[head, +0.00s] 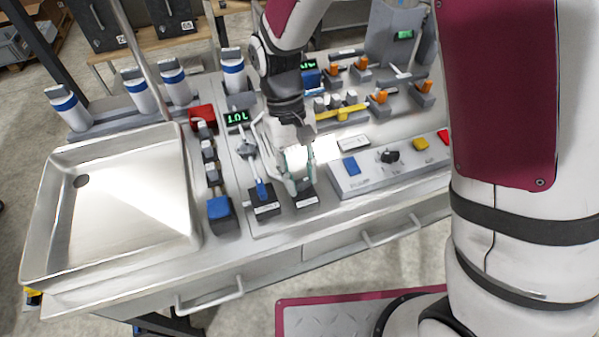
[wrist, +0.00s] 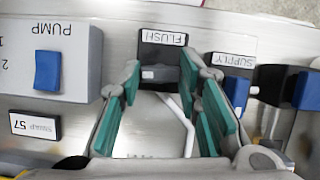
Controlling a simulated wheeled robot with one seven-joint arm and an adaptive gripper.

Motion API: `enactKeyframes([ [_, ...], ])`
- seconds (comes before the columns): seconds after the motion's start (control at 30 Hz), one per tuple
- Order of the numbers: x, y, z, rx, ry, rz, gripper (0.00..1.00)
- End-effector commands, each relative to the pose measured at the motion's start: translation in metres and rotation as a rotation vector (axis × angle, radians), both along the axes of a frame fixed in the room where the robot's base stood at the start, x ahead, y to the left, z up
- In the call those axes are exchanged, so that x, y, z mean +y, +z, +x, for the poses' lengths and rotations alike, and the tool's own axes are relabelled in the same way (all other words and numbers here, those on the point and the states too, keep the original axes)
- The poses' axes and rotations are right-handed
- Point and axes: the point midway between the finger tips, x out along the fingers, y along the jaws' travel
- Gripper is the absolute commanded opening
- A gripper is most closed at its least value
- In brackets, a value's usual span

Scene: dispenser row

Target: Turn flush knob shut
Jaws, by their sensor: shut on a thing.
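The flush block (wrist: 160,46) is black with a white FLUSH label, upside down at the top middle of the wrist view. In the head view the block (head: 306,201) stands near the bench's front edge. My gripper (wrist: 163,76) has its teal-padded fingers on either side of the grey flush knob (wrist: 160,73) and is shut on it. In the head view my gripper (head: 298,182) reaches down to the block and hides most of the knob. A bent light-grey rod shows between the fingers in the wrist view.
The supply block (head: 265,208) with a blue knob (head: 261,188) stands close on the left. The pump panel (head: 385,165) with a blue switch (wrist: 48,70) is on the right. A steel sink (head: 100,255) fills the far left. Several small valves stand behind.

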Motion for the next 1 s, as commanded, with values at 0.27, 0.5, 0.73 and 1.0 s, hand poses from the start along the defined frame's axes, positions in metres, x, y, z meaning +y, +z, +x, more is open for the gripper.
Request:
enactKeyframes([
  [0.27,-0.0005,0.0004,-0.0001,0.0,-0.094,0.0,0.04],
  [0.5,-0.0006,0.0001,0.0002,0.0,-0.115,0.0,0.04],
  [0.73,-0.0005,0.0001,0.0003,0.0,-0.116,0.0,0.04],
  [1.0,-0.0005,0.0001,0.0003,-0.001,-0.115,0.0,0.52],
])
